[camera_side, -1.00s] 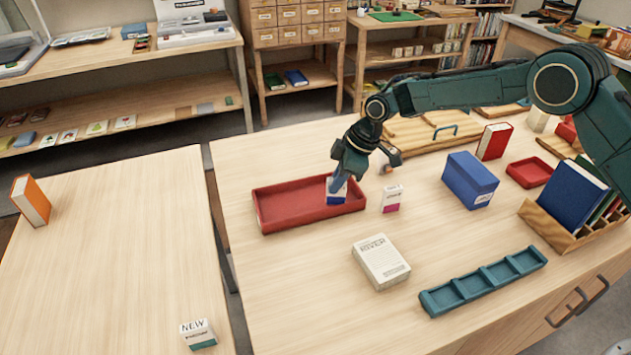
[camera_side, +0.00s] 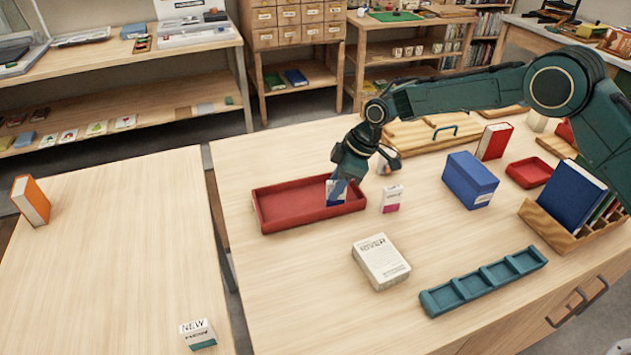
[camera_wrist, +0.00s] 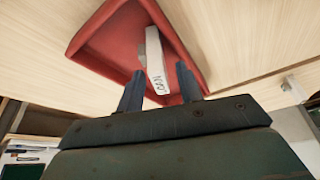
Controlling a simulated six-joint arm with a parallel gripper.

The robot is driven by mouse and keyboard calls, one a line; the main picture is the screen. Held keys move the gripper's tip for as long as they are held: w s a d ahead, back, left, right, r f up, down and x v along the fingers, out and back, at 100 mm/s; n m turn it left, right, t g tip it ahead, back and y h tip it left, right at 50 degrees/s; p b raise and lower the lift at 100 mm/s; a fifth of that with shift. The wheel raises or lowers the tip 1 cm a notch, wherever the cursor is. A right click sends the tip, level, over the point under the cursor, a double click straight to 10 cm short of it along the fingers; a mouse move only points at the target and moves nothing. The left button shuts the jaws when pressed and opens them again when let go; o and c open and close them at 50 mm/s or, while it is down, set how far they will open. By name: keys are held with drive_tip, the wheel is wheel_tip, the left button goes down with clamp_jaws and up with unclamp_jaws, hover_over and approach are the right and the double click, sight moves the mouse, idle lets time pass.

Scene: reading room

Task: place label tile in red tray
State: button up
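A white label tile with a blue part (camera_side: 335,192) stands upright in the right end of the long red tray (camera_side: 275,222). In the wrist view, the tile (camera_wrist: 155,60) shows edge-on, with dark lettering, inside the red tray (camera_wrist: 92,38). My gripper (camera_side: 338,188) is over that end of the tray. Its two blue fingers (camera_wrist: 160,78) stand on either side of the tile, with a visible gap on both sides, so it is open. In the side view, a finger hides part of the tile.
A white-and-magenta tile (camera_side: 391,199) stands just right of the tray. The table's left edge is beside the long tray.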

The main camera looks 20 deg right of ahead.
drive_tip(key=v, duration=1.2)
drive_tip(key=shift+s+d+r, duration=0.1)
drive_tip(key=shift+r, duration=0.05)
idle(0.4)
drive_tip(key=s+d+r+m+t+h, duration=0.1)
drive_tip(key=s+d+r+m, duration=0.2)
drive_tip(key=s+d+r, duration=0.45)
drive_tip(key=s+d+r+m+t+h, duration=0.1)
drive_tip(key=s+d+r+m, duration=0.3)
drive_tip(key=s+r, duration=0.55)
drive_tip(key=s+d+f+m+t+h, duration=0.1)
drive_tip(key=s+d+m, duration=0.2)
drive_tip(key=s, duration=0.8)
drive_tip(key=s+d+f+m+t+h, duration=0.1)
drive_tip(key=s+d+m, duration=0.2)
drive_tip(key=s, duration=0.9)
drive_tip(key=shift+d+f+m, duration=0.3)
drive_tip(key=shift+d+f, duration=0.05)
drive_tip(key=shift+d, duration=0.65)
